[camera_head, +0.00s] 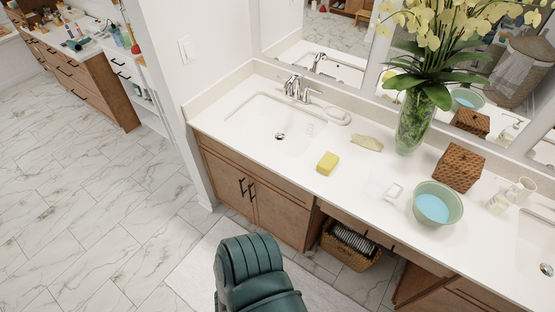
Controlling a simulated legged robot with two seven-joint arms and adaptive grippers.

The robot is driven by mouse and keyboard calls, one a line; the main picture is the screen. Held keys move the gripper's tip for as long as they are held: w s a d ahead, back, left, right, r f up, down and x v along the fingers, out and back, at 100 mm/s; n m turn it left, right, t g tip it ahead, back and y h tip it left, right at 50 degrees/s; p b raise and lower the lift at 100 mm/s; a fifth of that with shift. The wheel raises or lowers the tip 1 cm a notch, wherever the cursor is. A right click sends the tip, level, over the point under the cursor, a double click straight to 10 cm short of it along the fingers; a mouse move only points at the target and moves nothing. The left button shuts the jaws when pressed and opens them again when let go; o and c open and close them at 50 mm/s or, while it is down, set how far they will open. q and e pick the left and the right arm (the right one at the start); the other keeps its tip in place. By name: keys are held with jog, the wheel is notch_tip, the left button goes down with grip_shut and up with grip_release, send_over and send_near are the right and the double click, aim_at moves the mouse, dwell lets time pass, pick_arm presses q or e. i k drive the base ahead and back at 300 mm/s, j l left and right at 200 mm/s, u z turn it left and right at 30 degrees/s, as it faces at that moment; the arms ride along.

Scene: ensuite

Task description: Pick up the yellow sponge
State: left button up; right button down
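A yellow sponge (327,163) lies on the white bathroom counter (290,177), near the front edge and just right of the left sink (270,122). Nothing covers it and nothing touches it. Neither of my grippers shows in the head view.
Right of the sponge are a tan stone-like piece (367,143), a clear item (391,190), a green bowl with blue content (437,204), a woven box (459,167) and a glass vase of flowers (411,125).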

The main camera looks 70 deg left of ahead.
aim_at(328, 161)
jog(key=u, duration=1.75)
